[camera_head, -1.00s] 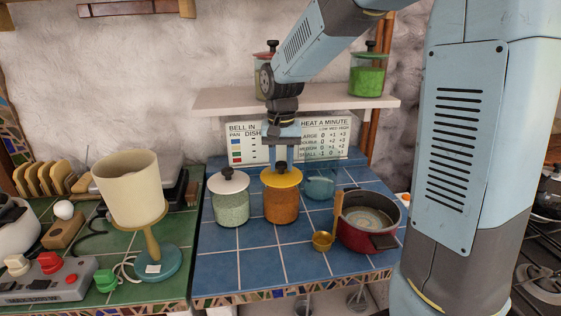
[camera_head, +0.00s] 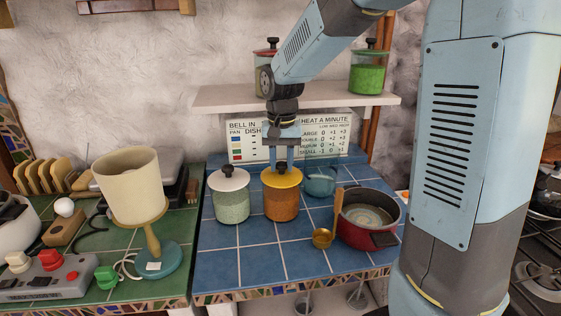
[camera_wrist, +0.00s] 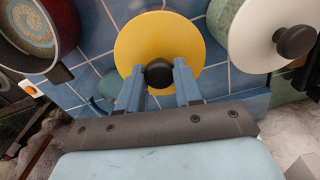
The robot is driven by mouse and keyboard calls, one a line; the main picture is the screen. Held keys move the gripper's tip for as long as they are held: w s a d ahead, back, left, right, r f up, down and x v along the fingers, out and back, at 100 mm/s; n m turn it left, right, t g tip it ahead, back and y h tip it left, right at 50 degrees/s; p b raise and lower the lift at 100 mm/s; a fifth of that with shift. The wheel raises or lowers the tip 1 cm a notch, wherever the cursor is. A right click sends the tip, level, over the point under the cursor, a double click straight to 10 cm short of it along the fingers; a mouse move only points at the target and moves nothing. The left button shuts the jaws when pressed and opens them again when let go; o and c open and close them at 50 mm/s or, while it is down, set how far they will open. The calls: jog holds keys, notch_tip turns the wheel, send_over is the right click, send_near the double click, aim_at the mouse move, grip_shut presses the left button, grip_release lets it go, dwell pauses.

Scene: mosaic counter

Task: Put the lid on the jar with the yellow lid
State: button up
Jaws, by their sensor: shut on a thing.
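The jar (camera_head: 282,205) holds orange contents and stands upright on the blue tiled counter. Its yellow lid (camera_head: 270,178) sits over the jar's mouth, level as far as I can see. The lid also shows from above in the wrist view (camera_wrist: 135,45), where it hides the jar. My gripper (camera_head: 282,164) points straight down over the lid. Its fingers are shut on the lid's dark knob, and in the wrist view my gripper (camera_wrist: 159,74) has a finger on each side of the knob (camera_wrist: 159,73). Whether the lid is fully seated all round cannot be told.
A white-lidded jar (camera_head: 232,204) stands close on the left. A teal teapot (camera_head: 320,182), a red pot (camera_head: 370,238) and a small brass cup (camera_head: 322,238) are on the right. A shelf (camera_head: 225,101) with jars is behind. The front tiles are clear.

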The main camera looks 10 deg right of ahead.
jog(key=o, duration=1.2)
jog(key=shift+c, duration=0.2)
jog(key=shift+o, duration=0.3)
jog(key=o, duration=0.4)
jog(key=shift+r, duration=3.5)
